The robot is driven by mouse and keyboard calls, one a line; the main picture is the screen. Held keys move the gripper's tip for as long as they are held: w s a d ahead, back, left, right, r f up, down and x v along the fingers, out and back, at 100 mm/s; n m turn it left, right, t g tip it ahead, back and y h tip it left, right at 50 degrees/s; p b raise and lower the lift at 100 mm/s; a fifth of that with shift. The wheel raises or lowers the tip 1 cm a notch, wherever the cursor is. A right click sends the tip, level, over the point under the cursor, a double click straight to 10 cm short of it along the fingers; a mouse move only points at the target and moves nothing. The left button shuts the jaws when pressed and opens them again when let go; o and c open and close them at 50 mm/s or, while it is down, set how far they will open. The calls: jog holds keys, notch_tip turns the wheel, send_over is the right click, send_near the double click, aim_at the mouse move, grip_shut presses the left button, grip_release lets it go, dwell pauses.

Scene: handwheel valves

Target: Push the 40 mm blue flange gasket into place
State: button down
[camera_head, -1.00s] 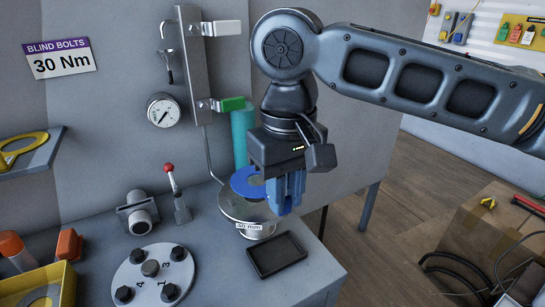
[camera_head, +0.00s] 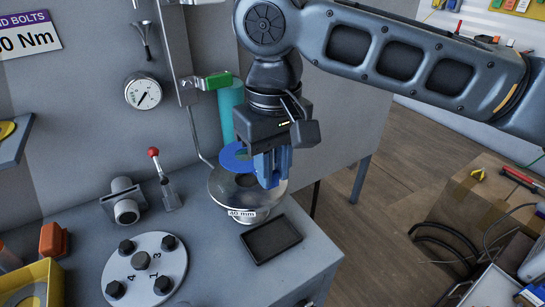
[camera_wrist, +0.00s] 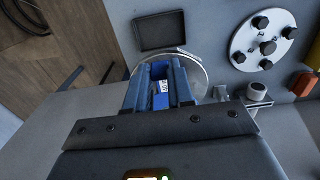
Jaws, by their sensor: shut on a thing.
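The blue ring gasket (camera_head: 234,161) is held at its right side by my gripper (camera_head: 271,182), whose blue fingers are shut on it and point down. The gasket lies roughly flat and appears above the round grey flange (camera_head: 222,190), which carries a "40 mm" label (camera_head: 242,213). Flange surface shows between the two in the head view, so they look apart. In the wrist view my gripper (camera_wrist: 160,72) is over the flange (camera_wrist: 199,78), with blue material between the fingers. The fingers hide part of the flange and gasket.
A teal cylinder (camera_head: 229,108) stands behind the flange. A black tray (camera_head: 271,239) lies in front of it. A bolted disc (camera_head: 146,268), a red-knobbed lever (camera_head: 162,178) and a gauge (camera_head: 143,92) are to the left. The bench edge is at right.

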aim_at(274, 186)
jog(key=shift+f+b, duration=0.65)
jog(key=shift+f, duration=1.7)
jog(key=shift+f, duration=0.55)
jog(key=shift+f, duration=0.1)
jog(key=c, duration=0.9)
grip_release()
jog(key=shift+p, duration=0.3)
jog(key=shift+r+p, duration=2.55)
